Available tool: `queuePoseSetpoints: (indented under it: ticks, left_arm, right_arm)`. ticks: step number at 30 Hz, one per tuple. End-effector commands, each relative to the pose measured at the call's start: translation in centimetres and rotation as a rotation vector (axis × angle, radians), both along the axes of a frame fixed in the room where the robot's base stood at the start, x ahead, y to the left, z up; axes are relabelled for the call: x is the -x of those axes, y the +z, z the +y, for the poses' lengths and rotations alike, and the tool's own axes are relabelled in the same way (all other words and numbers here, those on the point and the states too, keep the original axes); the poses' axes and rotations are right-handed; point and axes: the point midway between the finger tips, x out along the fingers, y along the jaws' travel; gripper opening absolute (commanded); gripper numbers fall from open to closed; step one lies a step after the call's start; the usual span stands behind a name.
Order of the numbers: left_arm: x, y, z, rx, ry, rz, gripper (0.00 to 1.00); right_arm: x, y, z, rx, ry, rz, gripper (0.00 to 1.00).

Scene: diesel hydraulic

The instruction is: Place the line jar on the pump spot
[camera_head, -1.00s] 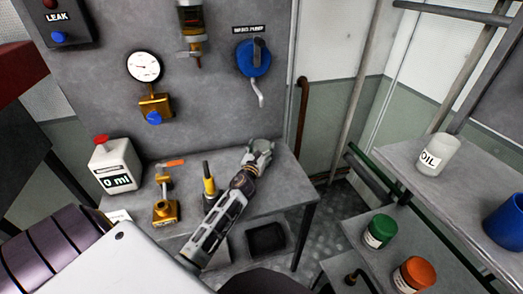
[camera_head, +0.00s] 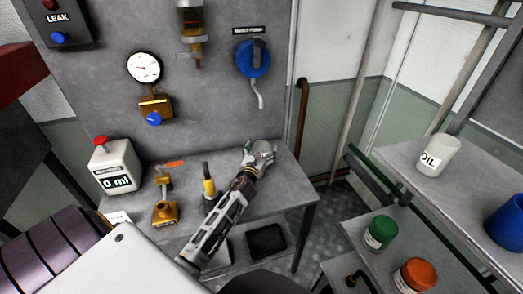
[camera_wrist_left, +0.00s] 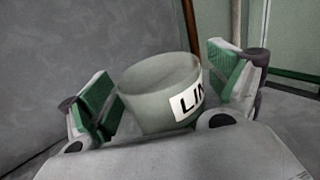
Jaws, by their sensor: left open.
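The line jar (camera_wrist_left: 160,92) is a pale, translucent round cup with a white label whose visible letters read "LIN". In the left wrist view it stands between the two green-padded fingers of my left gripper (camera_wrist_left: 165,95). The fingers are apart, with a visible gap on the jar's left side. In the head view my left gripper (camera_head: 260,152) is at the back right of the grey bench (camera_head: 285,185), below the blue hand pump (camera_head: 253,58) and its spout. The jar is hard to make out there among the fingers. No marked pump spot shows clearly. My right gripper is not in view.
A white container reading "0 ml" (camera_head: 116,168), a brass valve (camera_head: 164,208) and a yellow-black tool (camera_head: 208,182) stand on the bench left of my arm. A side shelf holds the OIL jar (camera_head: 438,156) and a blue cup (camera_head: 508,222); green (camera_head: 380,232) and orange (camera_head: 415,275) jars are lower.

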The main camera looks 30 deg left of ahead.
Motion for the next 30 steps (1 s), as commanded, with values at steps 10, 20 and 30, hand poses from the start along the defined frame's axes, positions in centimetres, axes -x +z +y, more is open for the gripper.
queuePoseSetpoints:
  ticks: [10,20,30]
  left_arm:
    - [0.0,0.2,0.0,0.000,0.000,0.000,0.91]
    - [1.9,0.1,-0.5,0.001,0.000,0.002,0.91]
    - [4.7,0.2,-1.4,0.000,0.000,0.001,0.91]
  right_arm:
    - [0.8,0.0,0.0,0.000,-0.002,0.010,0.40]
    - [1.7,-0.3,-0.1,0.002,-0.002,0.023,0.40]
    - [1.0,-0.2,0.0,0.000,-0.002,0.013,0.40]
